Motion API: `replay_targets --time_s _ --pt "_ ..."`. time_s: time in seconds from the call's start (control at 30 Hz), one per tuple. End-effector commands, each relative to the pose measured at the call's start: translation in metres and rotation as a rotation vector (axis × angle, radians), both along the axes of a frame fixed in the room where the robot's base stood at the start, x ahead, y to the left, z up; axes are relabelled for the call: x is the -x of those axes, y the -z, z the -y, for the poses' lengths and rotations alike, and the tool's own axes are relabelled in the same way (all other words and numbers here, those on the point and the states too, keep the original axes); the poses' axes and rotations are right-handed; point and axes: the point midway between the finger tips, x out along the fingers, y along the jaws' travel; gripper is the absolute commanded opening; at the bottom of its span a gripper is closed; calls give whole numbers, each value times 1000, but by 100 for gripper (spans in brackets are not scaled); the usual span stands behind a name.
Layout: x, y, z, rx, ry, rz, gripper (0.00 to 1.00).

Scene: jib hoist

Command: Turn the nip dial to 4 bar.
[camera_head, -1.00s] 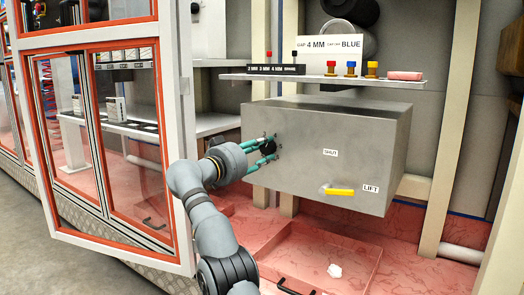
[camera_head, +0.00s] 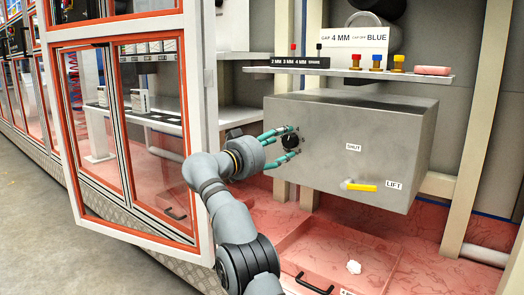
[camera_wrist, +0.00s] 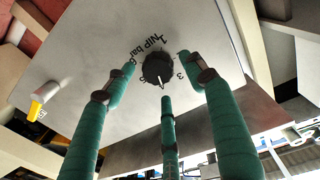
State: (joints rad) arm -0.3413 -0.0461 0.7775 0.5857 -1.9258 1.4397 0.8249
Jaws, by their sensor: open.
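The nip dial (camera_wrist: 157,68) is a round black knob with a white pointer line, on the grey metal box (camera_head: 350,115). "NIP bar" is printed beside it in the wrist view. The dial also shows in the head view (camera_head: 291,142), partly behind fingers. My gripper (camera_wrist: 160,76) has three teal fingers, spread open around the dial, with their tips close to the box face. I cannot tell whether any finger touches the knob.
A yellow handle (camera_head: 362,187) sits lower on the box, between SHUT and LIFT labels. Above is a shelf (camera_head: 350,72) with coloured knobs, a pink block and a "GAP 4 MM" sign. An orange-framed glass door (camera_head: 203,130) stands open left of my arm.

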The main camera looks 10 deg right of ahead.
Motion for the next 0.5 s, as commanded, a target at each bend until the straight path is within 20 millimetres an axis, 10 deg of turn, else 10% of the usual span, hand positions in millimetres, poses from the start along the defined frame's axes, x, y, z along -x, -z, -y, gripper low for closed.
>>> replay_targets --time_s 0.5 --pt "63 1 -68 1 -3 2 55"
